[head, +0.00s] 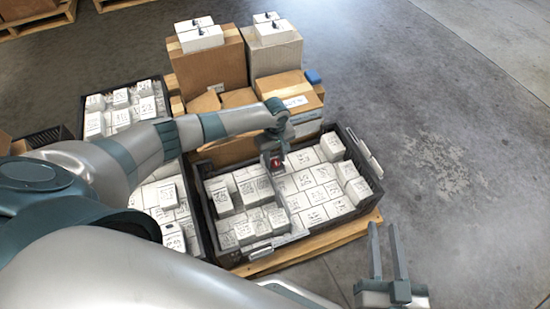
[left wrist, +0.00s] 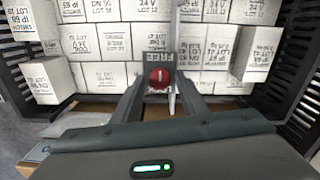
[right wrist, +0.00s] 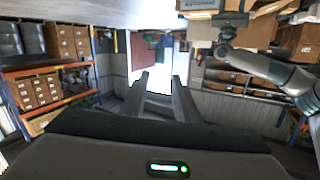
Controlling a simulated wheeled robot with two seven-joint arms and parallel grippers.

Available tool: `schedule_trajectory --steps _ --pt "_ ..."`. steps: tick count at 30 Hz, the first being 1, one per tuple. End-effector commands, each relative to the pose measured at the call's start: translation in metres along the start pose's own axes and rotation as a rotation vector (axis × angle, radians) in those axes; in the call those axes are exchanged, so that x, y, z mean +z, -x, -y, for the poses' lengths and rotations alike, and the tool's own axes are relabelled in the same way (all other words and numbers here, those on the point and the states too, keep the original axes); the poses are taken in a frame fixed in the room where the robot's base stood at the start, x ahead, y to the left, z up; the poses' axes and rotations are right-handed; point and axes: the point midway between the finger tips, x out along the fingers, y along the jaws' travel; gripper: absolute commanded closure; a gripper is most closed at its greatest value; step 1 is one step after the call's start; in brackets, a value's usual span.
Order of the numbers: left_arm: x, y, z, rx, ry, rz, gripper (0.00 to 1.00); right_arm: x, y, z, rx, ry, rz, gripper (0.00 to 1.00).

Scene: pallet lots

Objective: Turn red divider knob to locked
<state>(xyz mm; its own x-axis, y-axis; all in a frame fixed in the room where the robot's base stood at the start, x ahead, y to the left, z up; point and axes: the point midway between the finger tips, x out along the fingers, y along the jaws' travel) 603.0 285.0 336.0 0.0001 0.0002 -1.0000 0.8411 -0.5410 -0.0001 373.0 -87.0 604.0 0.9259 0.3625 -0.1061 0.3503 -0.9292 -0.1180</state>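The red divider knob (left wrist: 159,77) shows in the left wrist view below a dark plate marked FREE. Its white mark stands about upright, toward that word. In the head view the red knob (head: 277,163) is small and partly hidden by my left arm. My left gripper (left wrist: 160,80) is open, with a finger on each side of the knob and gaps visible beside it. The grey divider (left wrist: 177,22) runs away from the knob between rows of white boxes. My right gripper (head: 385,232) is open and empty, right of the crate; it also shows in the right wrist view (right wrist: 161,82).
The black crate (head: 368,172) full of white boxes sits on a wooden pallet (head: 345,232). Cardboard cartons (head: 208,68) stand behind it. More boxes (head: 122,104) stand to the left, partly behind my left arm. The floor to the right (head: 455,150) is clear.

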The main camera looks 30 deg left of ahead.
Motion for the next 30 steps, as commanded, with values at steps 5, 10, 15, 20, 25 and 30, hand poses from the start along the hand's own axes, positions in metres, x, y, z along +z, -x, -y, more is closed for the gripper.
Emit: schedule_trajectory --steps 5,10,15,20,25,30 --pt "0.000 0.000 0.000 0.000 0.000 0.000 0.96 0.000 0.000 0.000 0.000 0.000 0.000 0.72" --pt "0.000 0.000 0.000 0.000 -0.001 0.000 0.96 0.000 0.000 0.000 0.000 -0.001 0.002 0.72" --pt "0.000 0.001 0.000 0.000 -0.005 0.001 0.96 0.003 0.000 -0.001 0.001 -0.003 0.028 0.72" --pt "0.001 0.001 0.000 -0.001 -0.017 0.001 0.96 0.020 0.003 -0.008 0.014 -0.007 0.119 0.72" --pt "0.001 0.002 0.000 -0.001 -0.038 0.002 0.96 0.041 0.009 -0.014 0.026 -0.020 0.251 0.72" --pt "0.001 0.003 0.000 -0.002 -0.066 0.002 0.96 0.069 0.024 -0.022 0.042 -0.040 0.426 0.72"
